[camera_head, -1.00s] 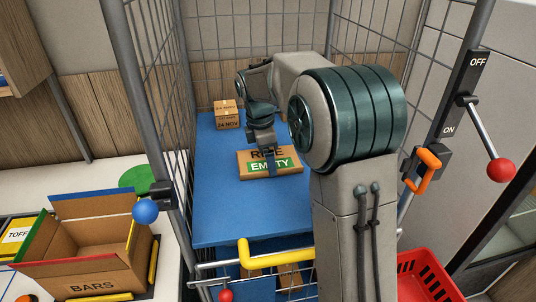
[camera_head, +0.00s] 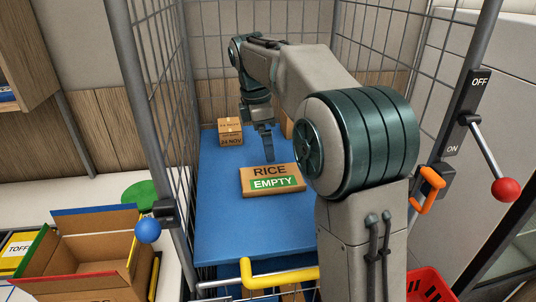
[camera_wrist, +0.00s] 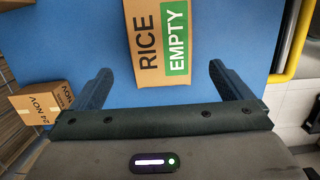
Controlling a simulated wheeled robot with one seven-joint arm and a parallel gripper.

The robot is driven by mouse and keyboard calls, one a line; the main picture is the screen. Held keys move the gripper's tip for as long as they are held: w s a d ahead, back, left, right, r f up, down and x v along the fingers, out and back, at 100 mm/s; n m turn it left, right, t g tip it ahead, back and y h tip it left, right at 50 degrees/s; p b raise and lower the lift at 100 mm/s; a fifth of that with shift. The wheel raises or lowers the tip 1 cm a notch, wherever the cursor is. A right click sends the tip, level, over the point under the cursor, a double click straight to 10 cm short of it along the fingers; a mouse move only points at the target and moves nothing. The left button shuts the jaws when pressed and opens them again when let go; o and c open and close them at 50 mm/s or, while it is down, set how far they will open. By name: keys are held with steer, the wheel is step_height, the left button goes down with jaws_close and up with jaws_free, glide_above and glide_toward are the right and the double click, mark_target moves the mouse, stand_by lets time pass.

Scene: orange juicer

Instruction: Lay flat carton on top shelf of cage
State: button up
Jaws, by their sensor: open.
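The flat carton (camera_head: 271,180), brown with RICE and a green EMPTY label, lies flat on the blue top shelf (camera_head: 228,232) of the wire cage (camera_head: 158,80). In the wrist view the carton (camera_wrist: 148,60) lies beyond my fingertips, with blue shelf around it. My gripper (camera_head: 267,158) is above the shelf, behind the carton in the head view. In the wrist view its two fingers (camera_wrist: 160,78) are spread wide with nothing between them.
A small box marked 24 NOV (camera_head: 230,132) stands at the shelf's back left; another brown box is partly hidden behind my arm. A yellow handle (camera_head: 279,276) crosses the cage front. An open carton (camera_head: 85,255) stands on the white counter at left. The shelf's front is clear.

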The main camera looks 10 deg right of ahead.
steer(key=s+d+f+m+t, duration=0.1)
steer(key=s+f+m, duration=0.2)
steer(key=s+m, duration=0.3)
steer(key=s+d+f+m+t+y, duration=0.1)
steer(key=s+m, duration=0.5)
steer(key=s, duration=0.6)
steer(key=s+d+f+m+t, duration=0.1)
steer(key=s+d+f+m, duration=0.1)
steer(key=s+f+m, duration=0.4)
steer(key=shift+s+d+y, duration=0.15)
steer(key=shift+s+y, duration=0.05)
steer(key=shift+s, duration=0.5)
steer(key=shift+s+d+y, duration=0.15)
steer(key=shift+s+y, duration=0.05)
steer(key=shift+s, duration=0.5)
steer(key=shift+s, duration=0.1)
